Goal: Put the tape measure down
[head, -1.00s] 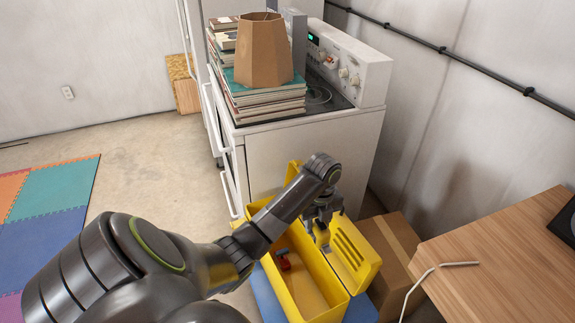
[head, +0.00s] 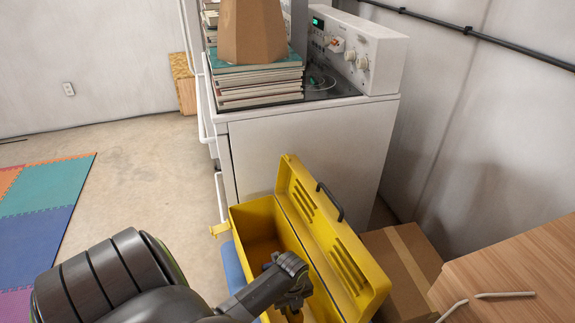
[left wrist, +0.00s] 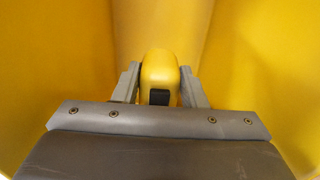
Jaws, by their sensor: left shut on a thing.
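The yellow tape measure (left wrist: 160,72) with a dark patch is between the two grey fingers of my left gripper (left wrist: 160,88) in the left wrist view. The gripper is shut on it, with yellow walls all round. In the head view, my left gripper (head: 294,306) reaches down into the open yellow toolbox (head: 262,209), and a bit of yellow shows beneath it. Whether the tape measure touches the toolbox floor I cannot tell. My right gripper is not in view.
The toolbox lid (head: 335,245) stands open on the right, with a dark handle. A cardboard box (head: 405,265) and wooden table (head: 520,270) are to the right. A white stove (head: 300,150) with stacked books (head: 258,85) stands behind.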

